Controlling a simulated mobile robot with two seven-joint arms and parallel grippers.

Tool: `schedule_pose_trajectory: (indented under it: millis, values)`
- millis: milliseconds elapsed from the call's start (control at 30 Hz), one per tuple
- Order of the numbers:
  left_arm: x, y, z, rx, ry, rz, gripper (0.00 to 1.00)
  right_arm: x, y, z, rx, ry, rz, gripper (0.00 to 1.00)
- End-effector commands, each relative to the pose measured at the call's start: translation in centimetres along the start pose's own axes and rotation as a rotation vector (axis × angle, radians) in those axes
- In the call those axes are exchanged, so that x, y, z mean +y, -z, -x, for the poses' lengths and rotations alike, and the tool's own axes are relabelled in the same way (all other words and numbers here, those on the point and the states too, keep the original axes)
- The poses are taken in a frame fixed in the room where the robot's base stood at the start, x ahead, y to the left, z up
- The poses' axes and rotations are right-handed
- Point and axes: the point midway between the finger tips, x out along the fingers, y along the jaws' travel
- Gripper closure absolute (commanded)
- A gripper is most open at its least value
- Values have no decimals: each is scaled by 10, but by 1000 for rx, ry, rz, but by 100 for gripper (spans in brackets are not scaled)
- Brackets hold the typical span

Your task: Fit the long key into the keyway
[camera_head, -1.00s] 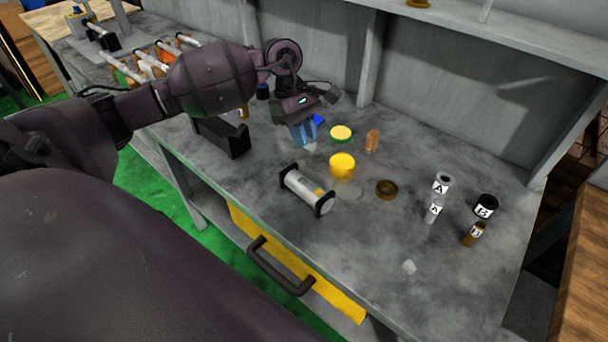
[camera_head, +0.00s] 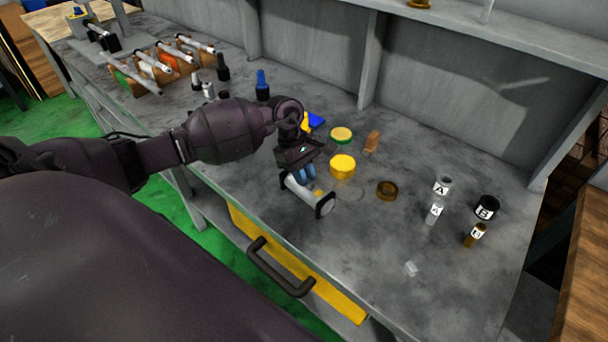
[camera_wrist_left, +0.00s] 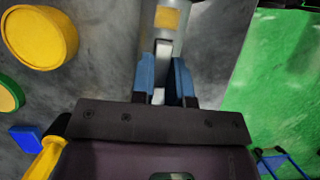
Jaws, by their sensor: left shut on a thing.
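The pale cylinder (camera_head: 299,188) with black end plates lies on the bench, and a yellow patch (camera_head: 319,193) shows on its side. My left gripper (camera_head: 306,174) is right above the cylinder, its blue fingers pointing down at it. In the left wrist view the fingers (camera_wrist_left: 164,80) are shut on a narrow pale grey bar, the long key (camera_wrist_left: 162,60). The key's far end points toward the yellow patch (camera_wrist_left: 167,17) on the cylinder. I cannot tell whether the key touches the cylinder. The keyway itself cannot be made out. My right gripper is not in view.
Labelled cylinders (camera_head: 433,213) stand at the right. A small clear block (camera_head: 411,269) lies near the front. The front right of the bench is mostly clear.

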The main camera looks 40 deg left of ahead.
Motion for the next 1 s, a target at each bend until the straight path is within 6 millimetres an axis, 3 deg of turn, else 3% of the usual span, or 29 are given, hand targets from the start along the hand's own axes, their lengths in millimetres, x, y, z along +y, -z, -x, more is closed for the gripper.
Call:
schedule_pose_trajectory:
  millis: [200,800,833,1000]
  values:
    - [-2,2,-4,2,4,3,100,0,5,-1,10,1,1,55]
    - [-4,9,-22,1,13,10,100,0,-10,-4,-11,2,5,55]
    - [-4,9,-23,1,14,10,81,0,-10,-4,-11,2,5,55]
    - [-5,9,-24,0,16,11,59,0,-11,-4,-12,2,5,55]
